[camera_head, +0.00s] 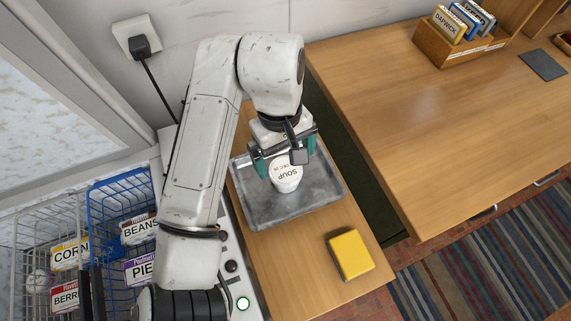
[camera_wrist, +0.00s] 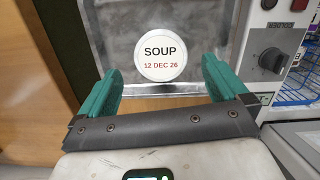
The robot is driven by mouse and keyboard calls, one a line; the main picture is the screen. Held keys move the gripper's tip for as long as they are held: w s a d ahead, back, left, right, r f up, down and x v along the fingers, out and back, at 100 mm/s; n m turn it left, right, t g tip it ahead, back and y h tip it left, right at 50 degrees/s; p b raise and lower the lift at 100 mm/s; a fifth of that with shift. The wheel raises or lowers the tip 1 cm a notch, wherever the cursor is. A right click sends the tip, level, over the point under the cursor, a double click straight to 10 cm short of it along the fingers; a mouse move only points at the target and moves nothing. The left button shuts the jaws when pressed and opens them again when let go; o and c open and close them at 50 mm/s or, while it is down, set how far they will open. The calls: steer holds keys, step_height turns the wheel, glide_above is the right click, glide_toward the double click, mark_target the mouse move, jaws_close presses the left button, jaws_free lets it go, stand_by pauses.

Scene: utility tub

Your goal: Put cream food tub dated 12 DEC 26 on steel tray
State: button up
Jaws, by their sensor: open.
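The cream food tub (camera_head: 286,180) stands upright on the steel tray (camera_head: 312,208), near its middle. In the wrist view the tub's round white lid (camera_wrist: 160,61) reads "SOUP" and "12 DEC 26" in red. My gripper (camera_head: 285,160) is over the tray, just above and behind the tub. In the wrist view its two green fingers (camera_wrist: 161,85) are spread wide apart, with nothing between them, and the tub lies beyond their tips. The tub appears apart from both fingers. The grey tray (camera_wrist: 202,24) also shows around the lid there.
A yellow block (camera_head: 350,254) lies on the wooden counter in front of the tray. Wire baskets with labelled packs (camera_head: 70,253) stand at the left. A wide wooden desk (camera_head: 440,130) is at the right, mostly clear, with a card box (camera_head: 458,52) at its back.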

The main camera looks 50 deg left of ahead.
mark_target(283, 165)
step_height(283, 165, up, 6)
steer(key=p, duration=0.1)
steer(key=shift+a+r, duration=0.15)
steer(key=shift+a, duration=0.2)
steer(key=shift+w, duration=0.1)
